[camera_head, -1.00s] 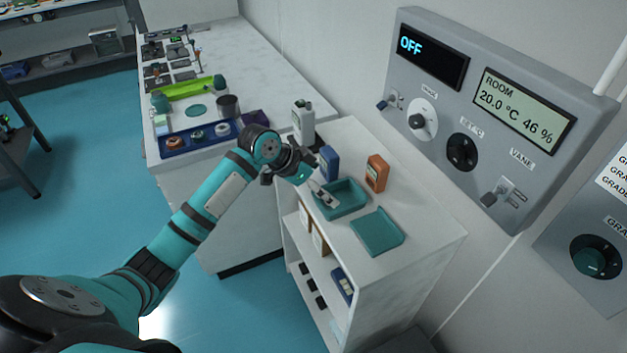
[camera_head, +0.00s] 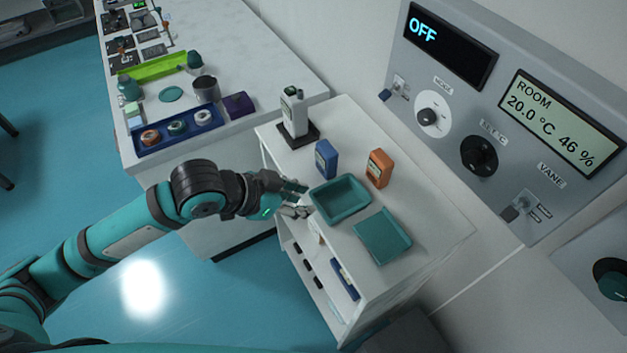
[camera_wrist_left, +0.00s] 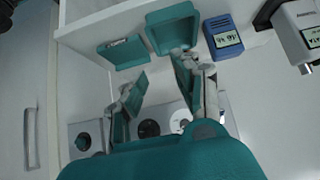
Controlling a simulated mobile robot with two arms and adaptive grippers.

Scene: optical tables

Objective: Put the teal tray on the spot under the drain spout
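A deep teal tray (camera_head: 340,200) sits empty on the white shelf unit's top, with a flat, shallow teal tray or lid (camera_head: 383,237) beside it, nearer the front. The deep tray (camera_wrist_left: 171,30) and the flat one (camera_wrist_left: 122,51) also show in the left wrist view. My left gripper (camera_head: 298,199) is at the deep tray's left edge, open and empty. In the left wrist view its fingers (camera_wrist_left: 160,72) are spread, one close to the tray's rim; I cannot tell whether they touch. My right gripper is not in view.
A blue box (camera_head: 326,159), an orange box (camera_head: 379,168) and a white device on a black base (camera_head: 294,115) stand behind the trays. A grey control panel (camera_head: 470,95) hangs on the wall. The bench at left holds a blue rack (camera_head: 160,150).

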